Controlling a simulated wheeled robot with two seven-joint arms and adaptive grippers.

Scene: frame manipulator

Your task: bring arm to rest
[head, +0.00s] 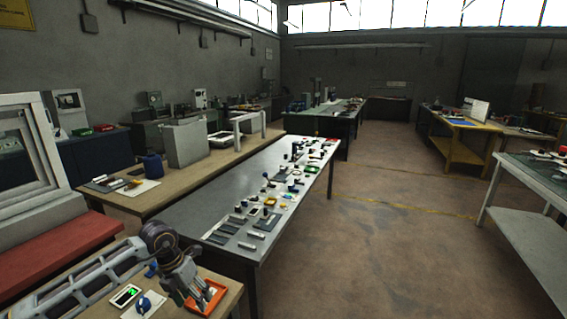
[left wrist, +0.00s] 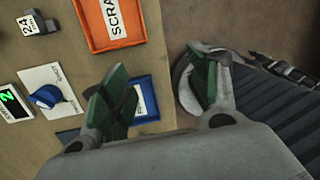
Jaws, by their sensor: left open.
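My left arm (head: 75,290) reaches in from the lower left in the head view. My left gripper (head: 191,298) points down over the near wooden bench, beside and partly in front of an orange tray (head: 216,291). In the left wrist view the two green-padded fingers of the left gripper (left wrist: 160,88) are spread wide with nothing between them. An orange tray (left wrist: 112,42) with a label reading "SCRA" lies past the fingers. A second tray (left wrist: 150,118) is partly hidden behind one finger. My right gripper is in neither view.
On the near bench lie a display with green digits (left wrist: 10,104), a blue item (left wrist: 46,96) on a white card and a grey block (left wrist: 38,23) marked 24. A long grey table (head: 225,175) with many small parts stands beyond. Open floor (head: 390,240) lies to the right.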

